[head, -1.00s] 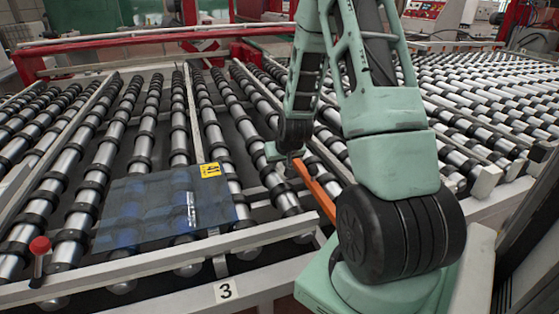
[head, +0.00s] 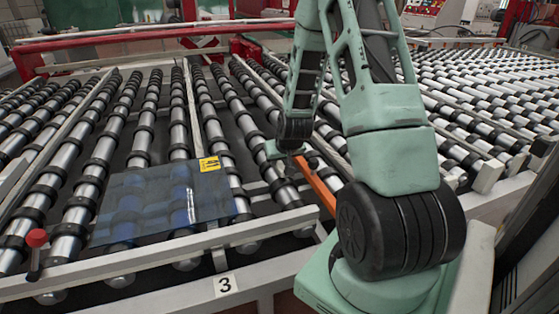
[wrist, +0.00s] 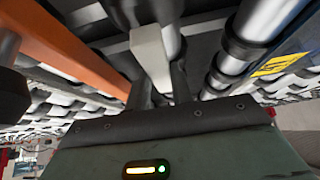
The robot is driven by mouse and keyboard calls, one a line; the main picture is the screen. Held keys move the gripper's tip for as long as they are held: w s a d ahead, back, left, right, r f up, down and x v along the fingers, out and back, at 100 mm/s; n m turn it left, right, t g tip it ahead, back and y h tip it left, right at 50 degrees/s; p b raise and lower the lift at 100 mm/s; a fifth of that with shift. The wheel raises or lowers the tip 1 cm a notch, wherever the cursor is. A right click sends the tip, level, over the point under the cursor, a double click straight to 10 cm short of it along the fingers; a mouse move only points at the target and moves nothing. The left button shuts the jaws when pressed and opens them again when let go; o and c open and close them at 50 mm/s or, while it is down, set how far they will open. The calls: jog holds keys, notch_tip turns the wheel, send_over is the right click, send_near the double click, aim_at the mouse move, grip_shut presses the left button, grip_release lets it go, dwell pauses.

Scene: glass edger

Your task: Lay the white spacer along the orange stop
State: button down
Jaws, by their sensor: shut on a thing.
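The white spacer (wrist: 151,52) is a pale square bar. In the wrist view it sits between the two dark fingers of my gripper (wrist: 160,88), which is shut on it, and it points away from the hand. The orange stop (wrist: 62,42) runs diagonally at the left of the wrist view, with a gap between it and the spacer. In the head view the orange stop (head: 320,187) lies just right of and below my gripper (head: 283,152), partly behind my arm.
A blue tinted glass pane (head: 150,205) with a yellow label (head: 209,164) lies on the rollers to the left. A red-knobbed lever (head: 37,240) stands at the front left. A white rail (head: 160,262) runs along the front edge. Rollers fill the rest of the bed.

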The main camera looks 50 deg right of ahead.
jog(key=shift+f+b, duration=0.3)
jog(key=shift+f, duration=0.1)
jog(key=c, duration=1.1)
grip_release()
jog(key=shift+c, duration=0.2)
jog(key=shift+r, duration=0.15)
jog(key=p+v, duration=0.1)
jog(key=v, duration=1.6)
jog(key=shift+r, duration=0.1)
